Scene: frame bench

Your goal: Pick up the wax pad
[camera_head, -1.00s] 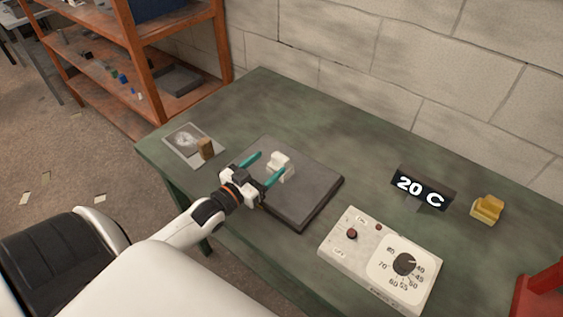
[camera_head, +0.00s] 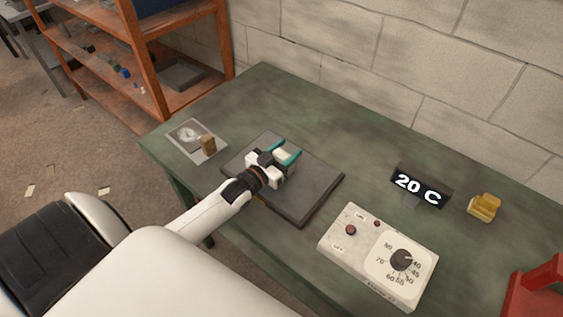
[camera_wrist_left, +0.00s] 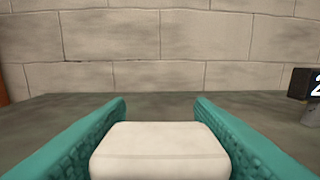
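A small white block (camera_head: 285,155), which I take as the wax pad though nothing labels it, is over the dark slab (camera_head: 312,203) on the bench. My left gripper (camera_head: 286,151) has its teal fingers on both sides of the block. In the left wrist view the pale, round-edged block (camera_wrist_left: 160,150) fills the gap between the fingers (camera_wrist_left: 160,112), with no clear space at its sides. The gripper hides part of the block in the head view. Whether its underside touches the slab cannot be seen. My right gripper is not in view.
A control box with a dial (camera_head: 372,262) stands right of the slab. Behind it are a black 20 C display (camera_head: 419,186) and a yellow block (camera_head: 484,207). A photo card (camera_head: 190,136) with a small brown block (camera_head: 208,145) lies left. A red object (camera_head: 540,292) stands at right.

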